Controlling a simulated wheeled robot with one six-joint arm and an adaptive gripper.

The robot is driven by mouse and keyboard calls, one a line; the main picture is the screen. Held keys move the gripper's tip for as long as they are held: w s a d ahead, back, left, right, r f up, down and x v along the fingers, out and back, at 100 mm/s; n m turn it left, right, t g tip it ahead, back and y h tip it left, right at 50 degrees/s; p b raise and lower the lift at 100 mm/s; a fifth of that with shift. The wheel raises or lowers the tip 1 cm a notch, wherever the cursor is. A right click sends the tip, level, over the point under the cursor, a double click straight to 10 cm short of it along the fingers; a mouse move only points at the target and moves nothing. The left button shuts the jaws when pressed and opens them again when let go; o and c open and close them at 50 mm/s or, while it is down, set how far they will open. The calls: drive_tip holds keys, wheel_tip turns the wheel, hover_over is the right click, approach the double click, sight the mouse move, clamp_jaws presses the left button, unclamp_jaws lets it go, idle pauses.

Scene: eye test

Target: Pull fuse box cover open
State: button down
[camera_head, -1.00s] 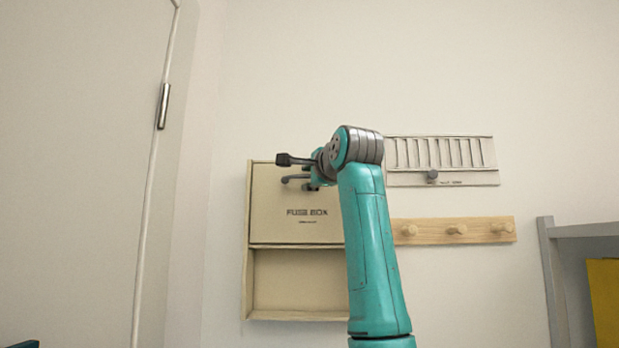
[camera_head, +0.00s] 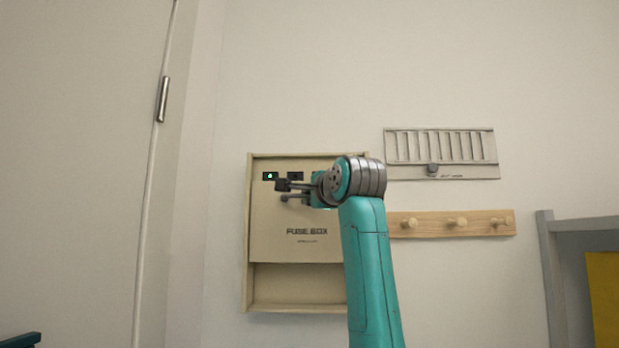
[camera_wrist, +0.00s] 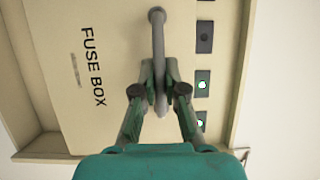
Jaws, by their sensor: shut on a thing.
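The fuse box (camera_head: 250,285) is a beige box on the wall, partly hidden by my arm in the head view. Its flat cover (camera_head: 275,222), marked FUSE BOX, also fills the left of the wrist view (camera_wrist: 60,75). Dark switches (camera_head: 270,176) show in that strip, and some have green lights in the wrist view (camera_wrist: 202,86). My gripper (camera_wrist: 160,92) is shut on the grey bar handle (camera_wrist: 158,40) of the cover, one finger on each side.
A vent panel (camera_head: 440,146) and a wooden rail with pegs (camera_head: 432,225) are on the wall to the right. A grey shelf frame (camera_head: 550,265) stands at the far right. A door with a metal hinge (camera_head: 162,100) is at the left.

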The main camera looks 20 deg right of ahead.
sight(304, 236)
wheel_tip(304, 236, down, 9)
drive_tip(key=shift+f, duration=0.1)
idle(0.4)
drive_tip(key=c, duration=1.2)
unclamp_jaws()
drive_tip(key=s, duration=0.8)
drive_tip(key=s+d, duration=0.1)
drive_tip(key=s, duration=0.3)
drive_tip(key=shift+f, duration=0.15)
